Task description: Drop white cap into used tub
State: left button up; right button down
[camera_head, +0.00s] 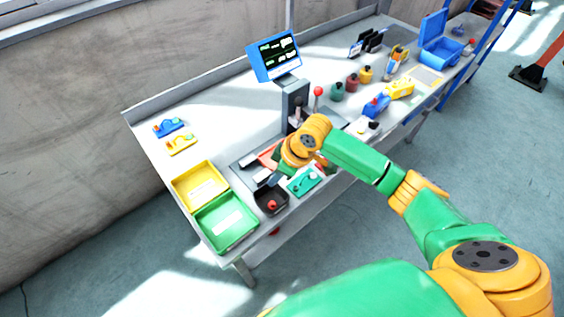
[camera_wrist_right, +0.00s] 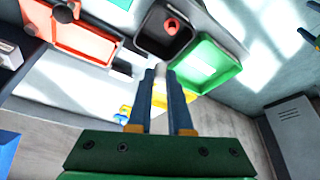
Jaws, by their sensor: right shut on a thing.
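My right gripper (camera_head: 268,181) hangs over the front left of the workbench, near the dark tub (camera_head: 271,201). In the right wrist view the two fingers (camera_wrist_right: 161,72) are close together, with a small pale thing, the white cap (camera_wrist_right: 160,71), partly showing between the tips. The cap is mostly hidden by the fingers. The dark tub also shows in the wrist view (camera_wrist_right: 149,45), with a red part inside, beyond the fingertips. No label shows which container is the used tub. My left gripper is not in view.
A green tray (camera_head: 247,233) and a yellow tray (camera_head: 181,188) stand left of the dark tub. A teal plate with parts (camera_head: 303,182) lies right of it. A blue monitor (camera_head: 276,54) stands behind. Several coloured parts fill the bench's right half.

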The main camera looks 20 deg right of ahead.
jog(key=f+b, duration=0.4)
jog(key=f, duration=0.1)
jog(key=f+b, duration=0.2)
jog(key=shift+d+f, duration=0.4)
jog(key=shift+f+b, duration=0.35)
jog(key=shift+b, duration=0.3)
jog(key=shift+d+r, duration=0.1)
jog(key=shift+r, duration=0.05)
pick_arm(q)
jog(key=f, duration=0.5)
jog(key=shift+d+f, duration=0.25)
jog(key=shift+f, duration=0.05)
pick_arm(e)
jog(key=c, duration=0.8)
grip_release()
jog(key=shift+o, duration=0.2)
jog(key=v, duration=0.7)
jog(key=shift+r, duration=0.1)
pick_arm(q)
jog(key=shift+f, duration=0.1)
